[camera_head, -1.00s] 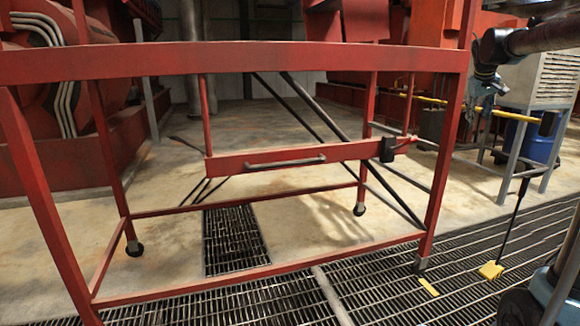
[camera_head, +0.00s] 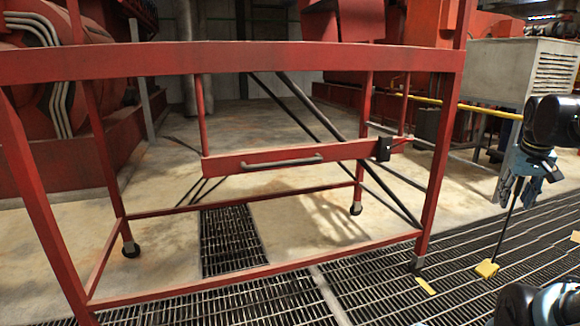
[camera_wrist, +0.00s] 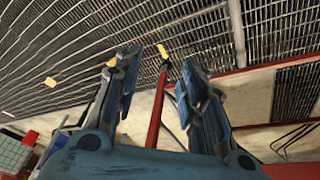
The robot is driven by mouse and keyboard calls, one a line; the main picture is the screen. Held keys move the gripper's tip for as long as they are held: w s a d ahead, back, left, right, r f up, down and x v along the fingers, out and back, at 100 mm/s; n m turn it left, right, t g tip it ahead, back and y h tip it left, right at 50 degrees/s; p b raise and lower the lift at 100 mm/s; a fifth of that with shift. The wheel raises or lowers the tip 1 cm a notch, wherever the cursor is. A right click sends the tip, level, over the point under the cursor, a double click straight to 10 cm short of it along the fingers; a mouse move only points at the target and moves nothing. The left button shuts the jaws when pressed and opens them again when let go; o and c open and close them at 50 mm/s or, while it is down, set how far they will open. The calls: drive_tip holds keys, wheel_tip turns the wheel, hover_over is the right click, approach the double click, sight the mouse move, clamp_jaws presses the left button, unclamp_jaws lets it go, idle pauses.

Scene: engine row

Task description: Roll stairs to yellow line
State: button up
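The red wheeled stair frame (camera_head: 220,272) fills the left and middle of the head view. Small casters show at its feet, and a grey handle (camera_head: 282,162) is on its crossbar. In the wrist view, a red post (camera_wrist: 155,118) shows between and beyond the fingers. A short yellow strip (camera_head: 425,286) lies on the grating right of the frame; it also shows in the wrist view (camera_wrist: 162,50). My gripper (camera_head: 517,196) hangs right of the frame, fingers down. The wrist view shows the fingers (camera_wrist: 162,66) apart, with nothing clearly held.
A thin black rod (camera_head: 508,218) runs down to a yellow block (camera_head: 487,268) on the grating, near my gripper. A yellow rail (camera_head: 480,107) and a grey cabinet (camera_head: 515,70) stand behind. Red machinery lines the left. The concrete floor behind the frame is open.

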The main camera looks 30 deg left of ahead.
drive_tip(key=s+a+f+m+y, duration=0.1)
drive_tip(key=s+a+f, duration=0.1)
drive_tip(key=s+f, duration=0.45)
drive_tip(key=m+t+y, duration=0.1)
drive_tip(key=m+y, duration=0.5)
drive_tip(key=y, duration=0.9)
approach(287, 164)
drive_tip(key=x, duration=1.1)
drive_tip(key=shift+a, duration=0.1)
